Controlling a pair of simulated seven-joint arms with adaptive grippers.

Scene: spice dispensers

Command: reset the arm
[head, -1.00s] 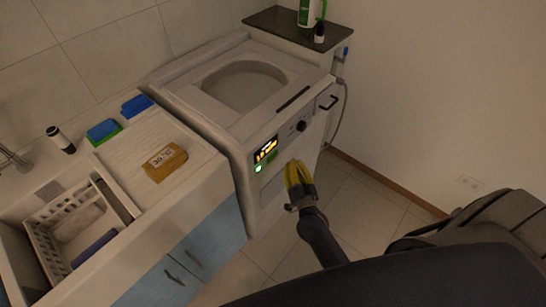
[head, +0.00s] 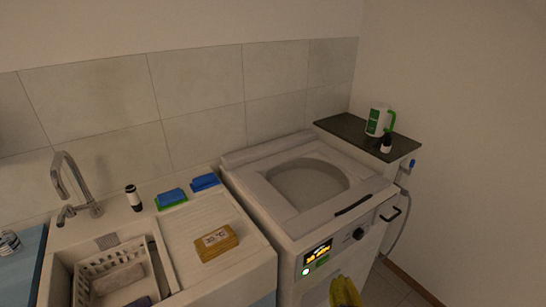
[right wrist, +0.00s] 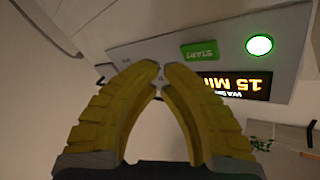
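My right gripper (head: 345,292) shows at the bottom edge of the head view, in front of the washing machine's front panel. In the right wrist view its yellow fingers (right wrist: 161,68) come together at the tips, with nothing between them. The washing machine (head: 300,229) has a lit display (head: 317,252), which reads "15 MI..." in the right wrist view (right wrist: 235,86). A green START button (right wrist: 200,50) and a glowing green light (right wrist: 259,45) are beside the display, apart from the fingertips. My left gripper is in no view.
A sink with a white basket (head: 110,262) and faucet (head: 75,185) is at left. A dark shelf (head: 345,128) holds a green-white bottle (head: 376,121) and a small dark bottle (head: 386,143).

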